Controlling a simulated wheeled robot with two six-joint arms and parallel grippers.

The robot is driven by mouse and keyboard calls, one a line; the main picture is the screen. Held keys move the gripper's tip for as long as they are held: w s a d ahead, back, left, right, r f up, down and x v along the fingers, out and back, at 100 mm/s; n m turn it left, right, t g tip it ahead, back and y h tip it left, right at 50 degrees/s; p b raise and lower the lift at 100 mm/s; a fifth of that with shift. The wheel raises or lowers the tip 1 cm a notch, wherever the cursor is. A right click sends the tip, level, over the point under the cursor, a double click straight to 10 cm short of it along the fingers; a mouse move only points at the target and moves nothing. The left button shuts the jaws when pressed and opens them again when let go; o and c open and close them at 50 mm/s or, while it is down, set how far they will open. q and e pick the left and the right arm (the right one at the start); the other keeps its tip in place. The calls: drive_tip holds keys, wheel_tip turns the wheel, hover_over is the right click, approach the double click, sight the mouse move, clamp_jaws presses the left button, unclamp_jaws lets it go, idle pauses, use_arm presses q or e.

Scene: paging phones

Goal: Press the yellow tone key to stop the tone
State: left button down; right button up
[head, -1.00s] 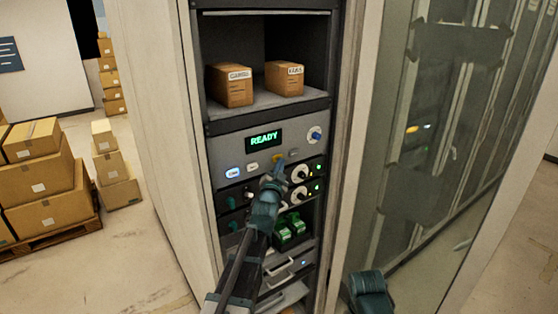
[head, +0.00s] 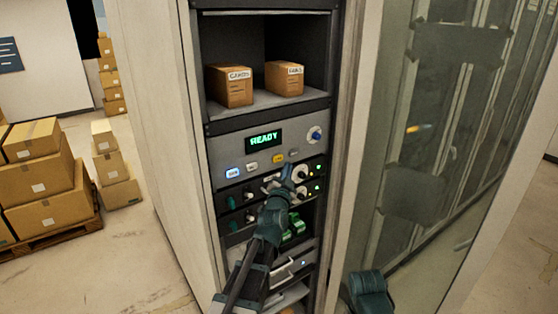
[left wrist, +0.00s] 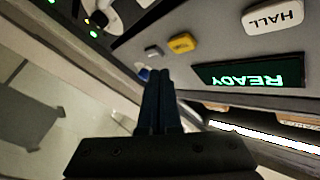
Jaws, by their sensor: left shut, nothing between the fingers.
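The yellow key (head: 278,158) sits on the grey panel under the display in the head view. It also shows clear of the fingers in the left wrist view (left wrist: 183,43). The display (head: 264,138) reads READY in green. My left gripper (head: 287,168) is shut and empty, with its tips just below and right of the yellow key in the head view. In the left wrist view the shut fingers (left wrist: 158,75) stand apart from the key. My right gripper's fingers are not visible; only a teal part of my right arm shows at the bottom.
A blue-white key (head: 233,173), a white key (head: 252,167) and a grey key (head: 294,154) flank the yellow one. A blue knob (head: 314,134) is at the panel's right. Below are round dials (head: 300,173) and green lights. Two cartons sit on the shelf above. A glass door (head: 430,140) stands right.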

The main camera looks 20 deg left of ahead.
use_arm(q)
drive_tip(key=shift+s+d, duration=0.9)
drive_tip(key=shift+d, duration=0.3)
drive_tip(key=shift+f, duration=0.1)
drive_tip(key=s+d+f+m+g+h+b, duration=0.1)
drive_tip(key=s+d+f+g+h+b, duration=0.25)
drive_tip(key=d+f, duration=0.6)
drive_tip(key=s+d+f+m+g+h+b, duration=0.1)
drive_tip(key=s+d+f+g+h+b, duration=0.35)
drive_tip(key=f, duration=0.85)
drive_tip(key=s+f+n+g+y+b, duration=0.2)
drive_tip(key=s+f+g, duration=0.4)
drive_tip(key=s+f, duration=0.3)
drive_tip(key=s+d+f+n+g+y+b, duration=0.1)
drive_tip(key=s+f+g+y+b, duration=0.4)
drive_tip(key=s, duration=1.1)
wheel_tip(320, 180, down, 4)
drive_tip(key=shift+s+r+n+g, duration=0.15)
drive_tip(key=shift+s+n+g, duration=0.1)
drive_tip(key=shift+n+g, duration=0.25)
